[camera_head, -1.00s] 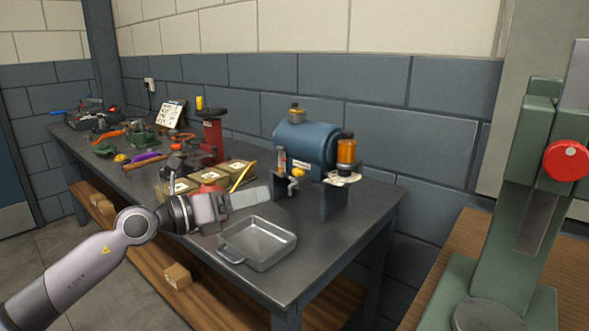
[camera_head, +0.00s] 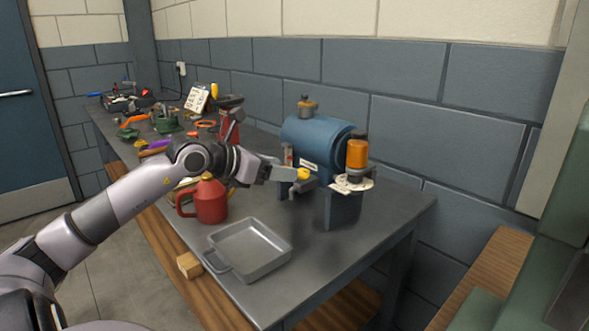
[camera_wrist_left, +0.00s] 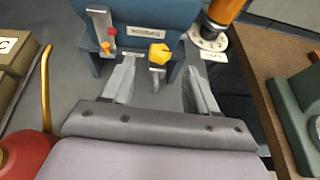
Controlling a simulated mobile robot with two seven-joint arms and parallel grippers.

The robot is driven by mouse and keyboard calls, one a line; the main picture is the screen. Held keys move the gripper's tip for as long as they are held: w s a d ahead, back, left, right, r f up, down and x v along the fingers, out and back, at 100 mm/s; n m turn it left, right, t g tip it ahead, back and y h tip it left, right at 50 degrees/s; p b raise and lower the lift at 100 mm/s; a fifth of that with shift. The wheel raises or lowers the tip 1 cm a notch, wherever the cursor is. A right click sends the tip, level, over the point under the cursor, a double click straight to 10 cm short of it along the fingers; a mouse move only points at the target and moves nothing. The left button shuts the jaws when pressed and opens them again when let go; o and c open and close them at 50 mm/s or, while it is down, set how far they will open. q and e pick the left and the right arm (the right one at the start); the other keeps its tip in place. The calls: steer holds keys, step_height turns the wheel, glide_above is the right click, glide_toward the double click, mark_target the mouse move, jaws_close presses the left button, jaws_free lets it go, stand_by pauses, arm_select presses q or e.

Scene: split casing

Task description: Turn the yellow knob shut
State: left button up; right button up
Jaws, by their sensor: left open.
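The yellow knob (camera_head: 303,174) sits on the front of the blue tank (camera_head: 316,138), above a small grey spout; it also shows in the left wrist view (camera_wrist_left: 158,54). My left gripper (camera_head: 298,178) is at the tank's front in the head view. In the left wrist view its two fingers (camera_wrist_left: 160,82) are spread apart. The knob lies just beyond the fingertips, between their lines, and nothing is held. Whether a finger touches the knob cannot be told. My right gripper is not in view.
An orange cup-like part (camera_head: 357,153) stands at the tank's right end. A grey metal tray (camera_head: 248,250) lies in front on the bench (camera_head: 330,262). A red can (camera_head: 208,200) stands left of the tray, behind it my arm crosses the bench. A green machine stands at the right.

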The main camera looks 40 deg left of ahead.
mark_target(303, 176)
arm_select(q)
steer(key=shift+p+x, duration=0.65)
steer(key=shift+x, duration=1.75)
steer(key=c, duration=1)
